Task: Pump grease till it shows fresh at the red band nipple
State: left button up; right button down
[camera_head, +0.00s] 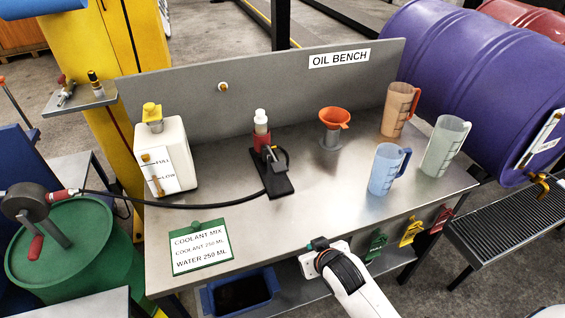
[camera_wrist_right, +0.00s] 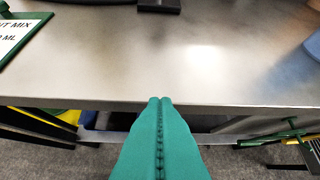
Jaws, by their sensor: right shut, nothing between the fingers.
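A small hand pump (camera_head: 262,145) with a white top, a red part and a black lever stands on a black base on the bench. Its base edge shows at the top of the right wrist view (camera_wrist_right: 158,6). A black hose (camera_head: 170,204) runs from near this base left to a red-ended fitting (camera_head: 64,193) at a dark reel. On a small grey shelf at upper left are a brass fitting with a reddish end (camera_head: 66,92) and an upright dark and brass fitting (camera_head: 93,82); I cannot tell a red band. My right gripper (camera_head: 318,243), teal-fingered, is shut and empty at the bench's front edge. My left gripper is out of view.
The steel bench (camera_head: 320,195) carries a white coolant jug (camera_head: 178,150), an orange funnel (camera_head: 334,118), three measuring jugs and a coolant card (camera_head: 200,246). A purple drum (camera_head: 465,70) lies right; a green drum (camera_head: 70,260) stands left. The bench's front middle is clear.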

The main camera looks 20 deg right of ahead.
jog(key=w+r+t, duration=0.6)
jog(key=w+r, duration=0.6)
jog(key=r, duration=0.3)
jog(key=shift+w+a+y, duration=0.25)
jog(key=shift+w+y, duration=0.05)
jog(key=shift+y, duration=0.1)
jog(key=shift+w, duration=0.1)
jog(key=p, duration=0.2)
send_over(279, 167)
jog(key=s, duration=0.3)
notch_tip(279, 167, down, 2)
jog(key=shift+w+d+f, duration=0.1)
jog(key=shift+w+f, duration=0.1)
jog(key=shift+f, duration=0.95)
jog(key=shift+w+d+f, duration=0.1)
jog(key=shift+w+f, duration=0.05)
jog(key=shift+f, duration=1)
